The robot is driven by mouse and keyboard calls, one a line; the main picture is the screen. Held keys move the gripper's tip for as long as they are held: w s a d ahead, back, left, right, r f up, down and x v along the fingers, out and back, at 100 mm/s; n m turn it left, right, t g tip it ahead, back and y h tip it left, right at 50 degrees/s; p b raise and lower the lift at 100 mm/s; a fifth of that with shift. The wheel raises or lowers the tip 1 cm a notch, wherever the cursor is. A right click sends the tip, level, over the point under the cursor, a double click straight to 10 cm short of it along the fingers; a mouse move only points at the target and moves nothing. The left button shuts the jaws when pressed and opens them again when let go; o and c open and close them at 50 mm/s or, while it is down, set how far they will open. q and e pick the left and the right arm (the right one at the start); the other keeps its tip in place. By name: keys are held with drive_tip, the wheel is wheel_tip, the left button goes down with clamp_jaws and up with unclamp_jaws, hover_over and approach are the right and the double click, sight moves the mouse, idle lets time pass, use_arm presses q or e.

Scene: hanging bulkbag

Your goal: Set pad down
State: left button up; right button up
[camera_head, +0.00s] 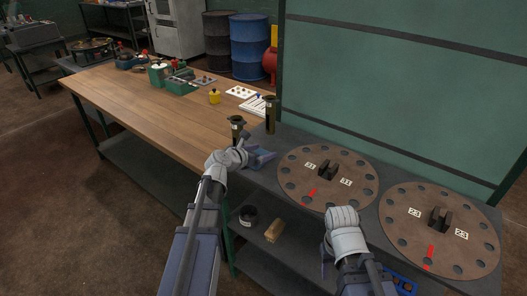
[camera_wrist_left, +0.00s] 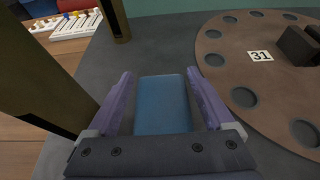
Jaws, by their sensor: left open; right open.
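The blue pad (camera_wrist_left: 162,105) lies on the dark grey bench top (camera_wrist_left: 122,62) in the left wrist view. My left gripper (camera_wrist_left: 160,95) is open, with one finger on each side of the pad and a narrow gap between each finger and it. In the head view my left gripper (camera_head: 257,156) is low over the bench's left end, just left of the first brown disc. My right gripper (camera_head: 343,217) is open over the bench's front edge, between the two discs; its fingertips are mostly hidden by the hand.
Two brown discs with holes, the left one (camera_head: 293,180) and the right one (camera_head: 395,236), take up much of the bench. Two dark upright tubes (camera_head: 237,130) (camera_head: 270,115) stand close behind my left gripper. A wooden table (camera_head: 150,110) adjoins at left. A green panel (camera_head: 400,95) rises behind.

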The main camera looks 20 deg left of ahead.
use_arm(q)
drive_tip(key=p+v, duration=0.3)
drive_tip(key=v, duration=0.7)
drive_tip(key=shift+r, duration=0.15)
drive_tip(key=shift+o, duration=0.3)
drive_tip(key=shift+s+a+r+p, duration=0.2)
drive_tip(key=shift+s+p, duration=0.25)
drive_tip(key=shift+s, duration=0.1)
